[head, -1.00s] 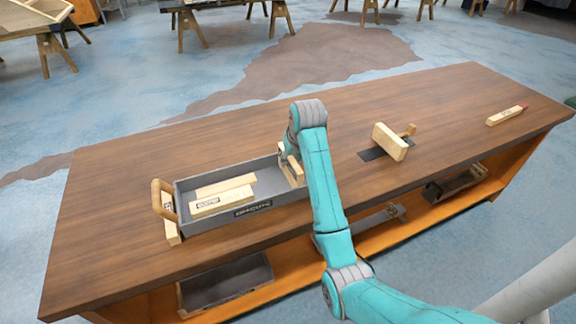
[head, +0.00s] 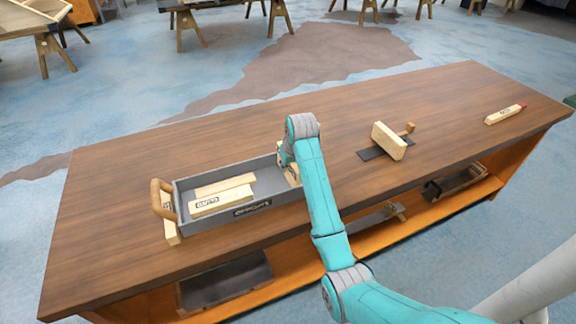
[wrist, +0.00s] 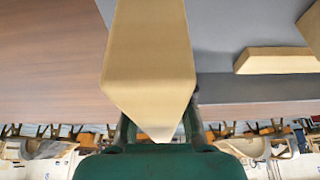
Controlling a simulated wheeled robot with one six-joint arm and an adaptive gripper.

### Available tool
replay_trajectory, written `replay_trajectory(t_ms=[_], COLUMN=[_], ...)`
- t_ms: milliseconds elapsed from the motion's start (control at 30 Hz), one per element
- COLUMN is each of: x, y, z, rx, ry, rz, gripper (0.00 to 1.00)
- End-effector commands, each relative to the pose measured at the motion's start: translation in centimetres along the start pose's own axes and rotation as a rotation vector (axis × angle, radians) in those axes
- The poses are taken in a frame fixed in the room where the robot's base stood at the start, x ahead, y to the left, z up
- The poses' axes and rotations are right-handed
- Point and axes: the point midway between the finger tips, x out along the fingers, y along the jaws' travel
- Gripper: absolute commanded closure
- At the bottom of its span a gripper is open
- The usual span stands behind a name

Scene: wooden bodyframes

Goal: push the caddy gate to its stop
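The grey caddy (head: 230,214) lies on the left half of the bench top, with an upright wooden handle (head: 158,196) at its left end. A pale wooden end piece, which looks like the caddy gate (head: 292,176), is at its right end, partly hidden by my arm. My gripper (wrist: 158,132) is down at this end piece. In the wrist view a large wooden piece (wrist: 150,55) fills the middle, with dark finger edges on both sides of it. It covers most of the fingers, so their grip on it is unclear.
Two pale wooden blocks (head: 222,200) lie inside the caddy. A wooden plate with a peg (head: 388,141) stands on a dark base to the right. A red-tipped wooden bar (head: 505,114) lies at the far right. The back of the bench top (head: 250,125) is clear.

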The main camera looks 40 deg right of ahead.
Motion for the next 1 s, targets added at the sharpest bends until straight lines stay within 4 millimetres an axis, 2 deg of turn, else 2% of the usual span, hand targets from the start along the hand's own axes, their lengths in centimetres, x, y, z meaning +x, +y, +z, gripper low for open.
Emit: replay_trajectory(t_ms=[167, 267, 500, 600, 967, 1000], x=[0.0, 0.0, 0.0, 0.0, 0.0, 0.0], y=[0.0, -0.9, -6.0, -7.4, -8.2, -8.2], z=[0.0, 0.0, 0.0, 0.0, 0.0, 0.0], rx=[0.0, -0.003, -0.006, -0.005, -0.004, -0.005], ry=[0.0, 0.0, 0.0, -0.001, -0.001, -0.001], rz=[0.0, -0.001, -0.004, -0.003, -0.007, -0.007], gripper=[1.0, 1.0, 1.0, 1.0, 1.0, 0.75])
